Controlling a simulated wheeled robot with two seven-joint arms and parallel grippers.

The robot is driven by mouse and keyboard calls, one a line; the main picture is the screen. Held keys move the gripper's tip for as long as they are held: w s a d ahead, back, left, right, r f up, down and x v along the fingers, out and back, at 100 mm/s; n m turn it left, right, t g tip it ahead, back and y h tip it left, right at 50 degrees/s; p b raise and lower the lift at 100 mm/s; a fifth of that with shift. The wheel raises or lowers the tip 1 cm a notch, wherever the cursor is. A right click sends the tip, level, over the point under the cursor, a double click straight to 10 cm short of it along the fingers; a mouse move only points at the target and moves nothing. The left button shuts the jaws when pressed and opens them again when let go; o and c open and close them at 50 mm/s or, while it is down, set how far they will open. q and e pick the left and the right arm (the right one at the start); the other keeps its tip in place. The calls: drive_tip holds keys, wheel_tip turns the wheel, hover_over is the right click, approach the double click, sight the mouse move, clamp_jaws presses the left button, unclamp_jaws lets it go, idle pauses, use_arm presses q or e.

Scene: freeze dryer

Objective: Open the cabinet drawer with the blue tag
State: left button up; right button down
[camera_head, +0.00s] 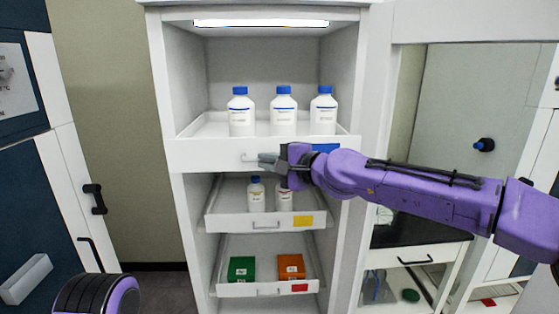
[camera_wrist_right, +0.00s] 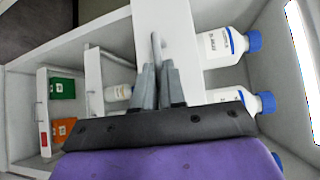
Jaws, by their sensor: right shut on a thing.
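The top drawer (camera_head: 205,155) of the white cabinet has a blue tag (camera_head: 326,147) on the right part of its front. Its front overlaps the cabinet's side posts and appears to stand out from the frame. Three white bottles with blue caps stand in it. My right gripper (camera_head: 262,159) is at the drawer's small handle (camera_head: 246,157). In the right wrist view, its grey fingers (camera_wrist_right: 157,75) are shut on the handle (camera_wrist_right: 156,46). My right arm hides part of the drawer front. My left gripper is out of view.
Below are a drawer with a yellow tag (camera_head: 303,221) holding small bottles, and one with a red tag (camera_head: 299,287) holding a green box (camera_head: 242,268) and an orange box (camera_head: 291,266). A fume hood-like bench (camera_head: 420,232) stands right, dark-fronted equipment (camera_head: 28,190) left.

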drive_tip(key=shift+s+f, duration=0.1)
drive_tip(key=shift+s, duration=0.45)
drive_tip(key=c, duration=1.2)
unclamp_jaws()
drive_tip(key=shift+a, duration=0.1)
drive_tip(key=b+v, duration=0.3)
drive_tip(key=v, duration=0.7)
drive_tip(key=shift+d, duration=0.2)
